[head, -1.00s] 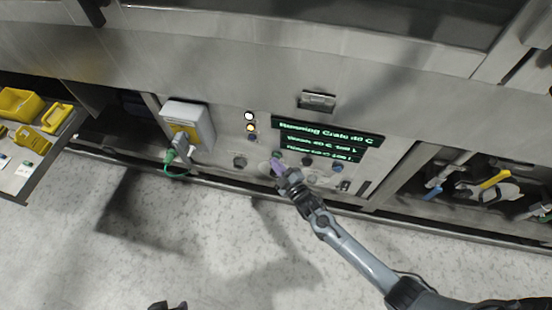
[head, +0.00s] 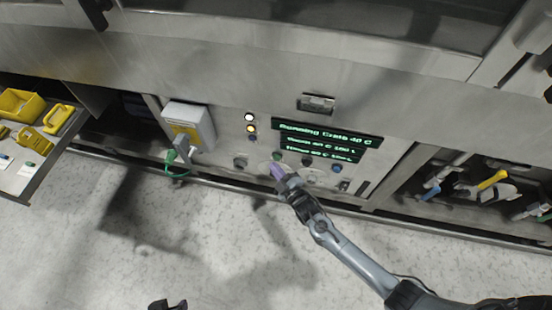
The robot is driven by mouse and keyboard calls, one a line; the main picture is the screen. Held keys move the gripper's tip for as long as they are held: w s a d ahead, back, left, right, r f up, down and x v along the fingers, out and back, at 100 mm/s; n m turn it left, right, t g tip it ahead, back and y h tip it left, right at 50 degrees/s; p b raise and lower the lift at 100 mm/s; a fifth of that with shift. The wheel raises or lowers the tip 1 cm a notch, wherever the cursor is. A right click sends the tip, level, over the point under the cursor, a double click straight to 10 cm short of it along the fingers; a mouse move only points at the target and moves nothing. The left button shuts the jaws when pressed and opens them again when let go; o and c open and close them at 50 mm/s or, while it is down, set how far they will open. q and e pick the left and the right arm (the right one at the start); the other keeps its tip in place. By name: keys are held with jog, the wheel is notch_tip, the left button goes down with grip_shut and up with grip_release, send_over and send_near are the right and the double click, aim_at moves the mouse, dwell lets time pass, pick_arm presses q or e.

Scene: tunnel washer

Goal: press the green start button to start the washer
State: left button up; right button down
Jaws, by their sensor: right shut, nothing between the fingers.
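The green start button (head: 278,156) shows on the washer's front panel (head: 222,150), just below the left end of the display. The display (head: 326,139) is lit with green text whose top line reads "Running Crate 40 C"; the smaller lines are blurred. My right gripper (head: 275,169), with purple fingertips, is shut and empty. Its tips are just below the green button in the picture, and the button's face is uncovered. A dark piece at the bottom edge (head: 168,304) looks like part of my left gripper; its fingers cannot be made out.
A white lamp (head: 249,117) and an amber lamp (head: 251,128) glow left of the display. Dark and blue buttons sit below it. A grey box (head: 188,125) with a green cable is at the left. A tray with yellow items (head: 44,140) stands far left. The floor in front is clear.

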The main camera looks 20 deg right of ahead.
jog(key=shift+s+a+p, duration=0.6)
jog(key=shift+s+a, duration=0.2)
jog(key=shift+s, duration=0.25)
jog(key=shift+s+a+p, duration=0.6)
jog(key=shift+s+a, duration=0.15)
jog(key=shift+s, duration=0.25)
